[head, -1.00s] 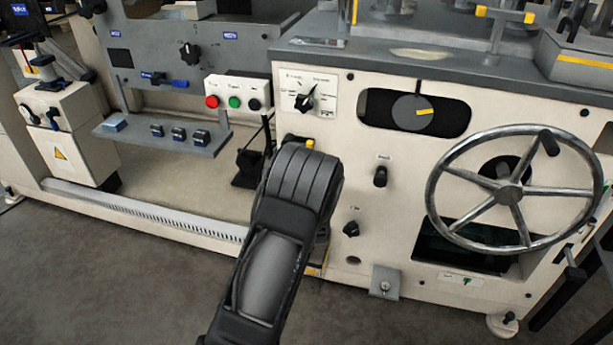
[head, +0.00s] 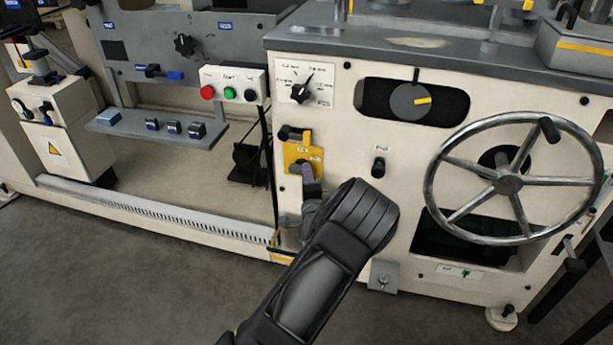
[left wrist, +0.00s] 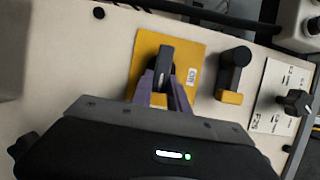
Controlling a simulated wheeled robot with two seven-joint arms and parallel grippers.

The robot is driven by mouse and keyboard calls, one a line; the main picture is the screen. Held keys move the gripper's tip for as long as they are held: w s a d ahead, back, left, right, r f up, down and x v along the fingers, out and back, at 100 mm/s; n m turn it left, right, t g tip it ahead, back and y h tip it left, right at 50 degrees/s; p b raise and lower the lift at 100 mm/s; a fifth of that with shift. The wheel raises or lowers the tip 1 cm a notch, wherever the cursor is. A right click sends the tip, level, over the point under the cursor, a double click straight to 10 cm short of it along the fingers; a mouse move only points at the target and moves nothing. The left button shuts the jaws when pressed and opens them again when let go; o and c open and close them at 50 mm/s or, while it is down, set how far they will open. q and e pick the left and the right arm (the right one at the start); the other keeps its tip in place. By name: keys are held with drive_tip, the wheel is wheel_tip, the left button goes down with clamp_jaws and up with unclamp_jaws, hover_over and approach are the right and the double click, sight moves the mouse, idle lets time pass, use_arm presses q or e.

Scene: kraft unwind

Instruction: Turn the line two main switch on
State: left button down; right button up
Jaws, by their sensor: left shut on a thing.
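A yellow plate (head: 303,153) with a black rotary handle is on the cream machine front, left of the round knobs. It also shows in the left wrist view (left wrist: 192,60). The purple fingers of my left gripper (left wrist: 162,92) are shut on the plate's black handle (left wrist: 165,58), one on each side. In the head view my left gripper (head: 311,182) reaches the plate's lower part from below, and my wrist hides some of the panel. A second black handle (left wrist: 235,62) with a yellow base sits just above the plate. Small lettering is unreadable, so I cannot tell which line each serves. My right gripper is out of view.
A selector knob (head: 300,92) on a white label sits above the plate. A button box (head: 234,88) with red, green and black buttons is to the left. A large handwheel (head: 508,184) sticks out at the right. The floor in front is clear.

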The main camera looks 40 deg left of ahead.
use_arm(q)
drive_tip(key=shift+r, duration=0.15)
drive_tip(key=c, duration=1.3)
unclamp_jaws()
drive_tip(key=shift+a, duration=0.1)
drive_tip(key=p+v, duration=0.1)
drive_tip(key=v, duration=0.7)
drive_tip(key=shift+w+p, duration=0.1)
drive_tip(key=shift+p, duration=0.2)
drive_tip(key=shift+f, duration=0.2)
